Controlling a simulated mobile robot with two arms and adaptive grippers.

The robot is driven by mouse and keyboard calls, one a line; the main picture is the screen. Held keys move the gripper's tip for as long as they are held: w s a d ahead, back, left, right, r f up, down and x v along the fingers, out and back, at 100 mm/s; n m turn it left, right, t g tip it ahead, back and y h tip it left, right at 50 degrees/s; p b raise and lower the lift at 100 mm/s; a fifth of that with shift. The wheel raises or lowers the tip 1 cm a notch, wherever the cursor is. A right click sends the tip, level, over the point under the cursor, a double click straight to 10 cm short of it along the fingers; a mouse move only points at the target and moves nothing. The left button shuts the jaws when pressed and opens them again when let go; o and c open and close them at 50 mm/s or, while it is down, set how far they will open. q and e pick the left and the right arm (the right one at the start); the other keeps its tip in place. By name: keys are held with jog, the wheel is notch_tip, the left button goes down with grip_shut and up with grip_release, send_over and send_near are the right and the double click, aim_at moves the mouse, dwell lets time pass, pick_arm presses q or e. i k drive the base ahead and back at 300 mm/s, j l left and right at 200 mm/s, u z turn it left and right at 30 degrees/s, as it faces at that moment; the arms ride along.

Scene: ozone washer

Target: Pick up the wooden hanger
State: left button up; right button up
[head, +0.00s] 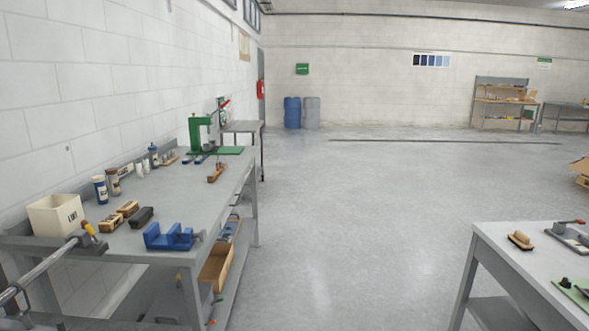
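I cannot make out a wooden hanger for certain in the head view. A small reddish-brown item (216,173) lies near the right edge of the grey workbench (213,207) on the left; it is too small to tell what it is. Neither of my grippers shows in this view.
The bench also holds a blue vise-like block (170,237), a white bin (56,215), brushes, bottles and a green press (200,133). A second table (500,246) stands at lower right. Blue (292,112) and grey (311,112) drums stand at the back. The middle floor is clear.

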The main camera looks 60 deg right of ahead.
aim_at(212, 179)
jog(key=z, duration=1.45)
jog(key=u, duration=0.25)
jog(key=i+l+u, duration=0.25)
jog(key=u, duration=0.15)
jog(key=i+l+u, duration=0.45)
jog(key=k+j, duration=0.05)
